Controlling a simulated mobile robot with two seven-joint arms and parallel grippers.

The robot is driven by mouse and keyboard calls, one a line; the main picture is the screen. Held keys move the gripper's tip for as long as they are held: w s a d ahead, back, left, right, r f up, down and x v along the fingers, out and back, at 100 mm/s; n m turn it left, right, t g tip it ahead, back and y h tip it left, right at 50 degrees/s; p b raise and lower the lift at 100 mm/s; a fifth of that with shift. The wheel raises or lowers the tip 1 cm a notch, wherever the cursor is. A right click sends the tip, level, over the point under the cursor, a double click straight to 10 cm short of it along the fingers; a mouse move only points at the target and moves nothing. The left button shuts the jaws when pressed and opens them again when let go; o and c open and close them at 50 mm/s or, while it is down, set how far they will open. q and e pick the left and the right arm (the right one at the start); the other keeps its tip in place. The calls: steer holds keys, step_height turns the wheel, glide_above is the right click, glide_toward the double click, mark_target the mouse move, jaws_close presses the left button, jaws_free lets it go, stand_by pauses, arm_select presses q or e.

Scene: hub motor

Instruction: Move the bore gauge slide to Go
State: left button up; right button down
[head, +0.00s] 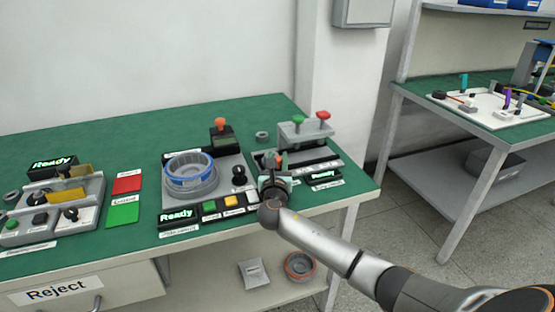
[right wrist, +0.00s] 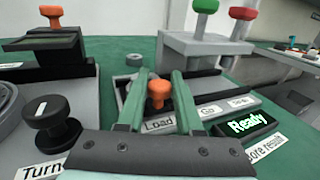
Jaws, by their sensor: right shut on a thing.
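The bore gauge slide has an orange knob (right wrist: 160,90), which stands behind the Load label (right wrist: 159,124). The Go label (right wrist: 209,112) and a further label lie to its right. In the head view the orange knob (head: 280,158) shows just beyond my right gripper. My right gripper (right wrist: 161,93) is shut on the orange knob, with one green finger on each side. It also shows in the head view (head: 275,170). A display (right wrist: 247,123) in front of the gauge reads Ready. My left gripper is not in view.
A grey fixture with green and red knobs (head: 306,131) stands behind the gauge. To the left are a station with a blue-rimmed ring (head: 190,175) and a black knob (right wrist: 52,125) close to my gripper. Red and green plates (head: 125,197) lie farther left.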

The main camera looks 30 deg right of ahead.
stand_by(0.7)
steer(key=d+p, duration=0.1)
steer(key=d, duration=0.1)
steer(key=s+d, duration=0.1)
steer(key=d, duration=0.2)
steer(key=s+d+p, duration=0.1)
steer(key=d, duration=0.1)
steer(key=shift+d+p, duration=0.3)
steer(key=shift+d, duration=0.1)
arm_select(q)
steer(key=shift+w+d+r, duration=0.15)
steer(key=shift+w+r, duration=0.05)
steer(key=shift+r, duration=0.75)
arm_select(e)
steer(key=c, duration=0.6)
jaws_free()
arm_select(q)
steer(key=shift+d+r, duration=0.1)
arm_select(e)
steer(key=shift+a, duration=0.1)
steer(key=shift+s+a, duration=0.15)
steer(key=shift+s, duration=0.1)
arm_select(q)
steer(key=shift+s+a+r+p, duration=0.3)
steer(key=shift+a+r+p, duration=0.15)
steer(key=shift+p, duration=0.55)
arm_select(e)
steer(key=v, duration=1.1)
steer(key=shift+s+a, duration=0.2)
steer(key=shift+s, duration=0.15)
